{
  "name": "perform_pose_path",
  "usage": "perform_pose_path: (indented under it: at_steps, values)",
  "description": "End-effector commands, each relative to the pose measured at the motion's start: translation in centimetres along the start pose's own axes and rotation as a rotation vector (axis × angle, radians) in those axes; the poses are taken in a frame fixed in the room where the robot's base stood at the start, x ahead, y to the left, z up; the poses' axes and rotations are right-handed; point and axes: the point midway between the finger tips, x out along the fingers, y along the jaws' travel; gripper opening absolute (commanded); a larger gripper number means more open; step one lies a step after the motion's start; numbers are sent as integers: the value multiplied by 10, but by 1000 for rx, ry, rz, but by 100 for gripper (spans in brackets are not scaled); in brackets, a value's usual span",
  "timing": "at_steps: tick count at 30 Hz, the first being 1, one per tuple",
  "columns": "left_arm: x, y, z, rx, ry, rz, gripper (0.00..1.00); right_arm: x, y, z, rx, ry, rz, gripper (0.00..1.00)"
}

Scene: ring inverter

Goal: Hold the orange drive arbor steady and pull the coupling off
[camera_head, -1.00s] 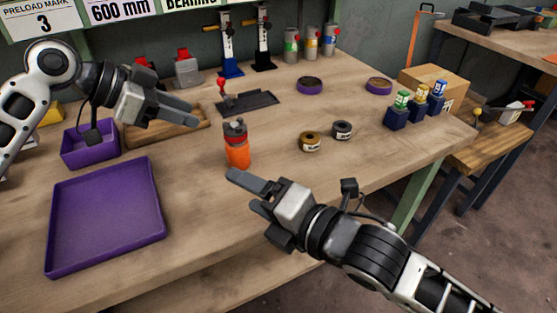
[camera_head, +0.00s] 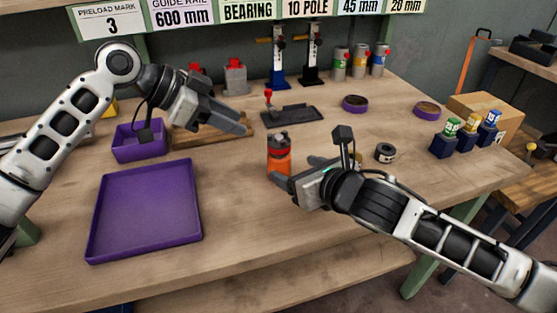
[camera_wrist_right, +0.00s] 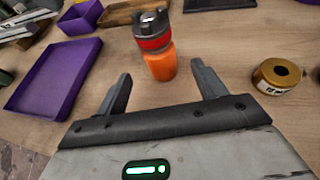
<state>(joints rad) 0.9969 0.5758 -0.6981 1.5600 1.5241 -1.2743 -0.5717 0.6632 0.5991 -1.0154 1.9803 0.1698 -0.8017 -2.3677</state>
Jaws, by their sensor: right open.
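The orange drive arbor (camera_head: 279,165) stands upright on the bench near the middle. The coupling, a grey part with a red band (camera_head: 279,144), sits on top of it. In the right wrist view the orange arbor (camera_wrist_right: 160,66) and the coupling (camera_wrist_right: 151,30) are at the centre top, lined up with the gap between my fingertips. My right gripper (camera_head: 292,169) is open, low beside the arbor, and holds nothing. My left gripper (camera_head: 243,124) hangs above the bench, left of and behind the arbor, apart from it; its finger gap is not clear.
A purple tray (camera_head: 192,212) lies at the front left, with a purple bin (camera_head: 138,152) behind it. A dark tape roll (camera_head: 385,153) is to the right; a gold roll (camera_wrist_right: 277,75) shows in the wrist view. Blue blocks (camera_head: 443,147) stand further right. Fixtures line the back.

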Motion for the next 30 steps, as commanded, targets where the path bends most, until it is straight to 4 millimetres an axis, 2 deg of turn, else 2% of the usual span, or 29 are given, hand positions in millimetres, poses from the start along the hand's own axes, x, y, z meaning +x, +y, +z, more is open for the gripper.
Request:
perform_pose_path:
  at_steps: [3,9,15,21,28,30]
  values:
    - [0,0,0,0,0,0,36,25,1,1,4,0,0,70]
    - [0,0,0,0,0,0,36,62,1,0,3,0,0,70]
    - [0,0,0,0,0,0,36,87,0,1,3,-1,0,70]
    - [0,0,0,0,0,0,36,95,0,0,2,0,1,70]
    - [0,0,0,0,0,0,36,95,0,0,2,-1,0,70]
    - [0,0,0,0,0,0,36,95,0,0,2,-1,0,50]
